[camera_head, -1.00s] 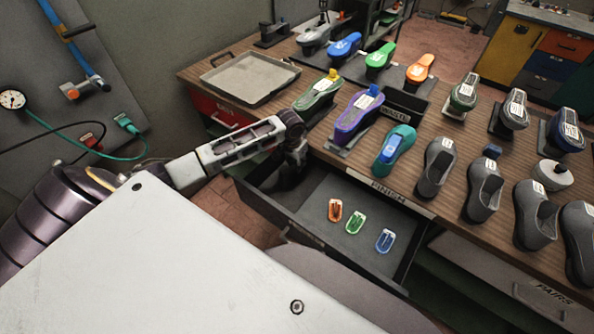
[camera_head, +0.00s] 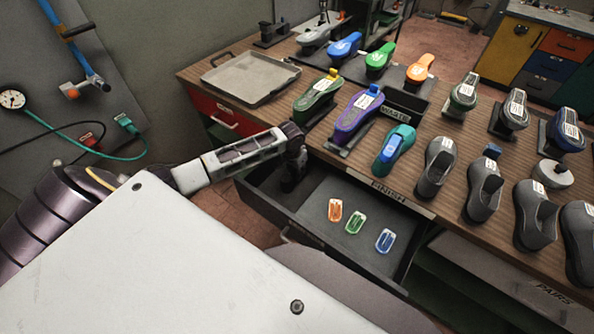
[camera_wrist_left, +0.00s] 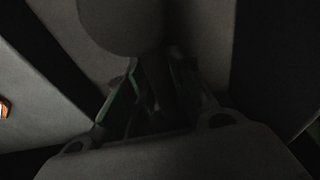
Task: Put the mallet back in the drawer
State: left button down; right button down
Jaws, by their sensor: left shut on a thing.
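The open drawer (camera_head: 330,240) sticks out below the bench edge marked FINISH. My left gripper (camera_head: 290,184) points down inside its back left part, behind a divider. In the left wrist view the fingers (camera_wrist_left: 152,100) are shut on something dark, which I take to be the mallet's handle. A dark rounded shape beyond the fingertips, likely the mallet's head (camera_wrist_left: 120,22), shows there. The deep shade hides its outline and whether it touches the drawer floor. In the head view the mallet is hidden by my gripper and the drawer wall. My right gripper is out of view.
Orange (camera_head: 335,210), green (camera_head: 355,222) and blue (camera_head: 385,241) small pieces lie in the drawer's right compartment. Above it, the bench holds a teal shoe (camera_head: 396,148), a purple one (camera_head: 352,122) and several grey ones. A tray (camera_head: 250,78) sits at the back left.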

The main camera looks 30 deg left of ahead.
aim_at(294, 174)
pick_arm(q)
jog(key=c, duration=1.3)
grip_release()
jog(key=shift+o, duration=0.2)
jog(key=shift+r, duration=0.1)
notch_tip(294, 174, up, 12)
jog(key=s, duration=0.2)
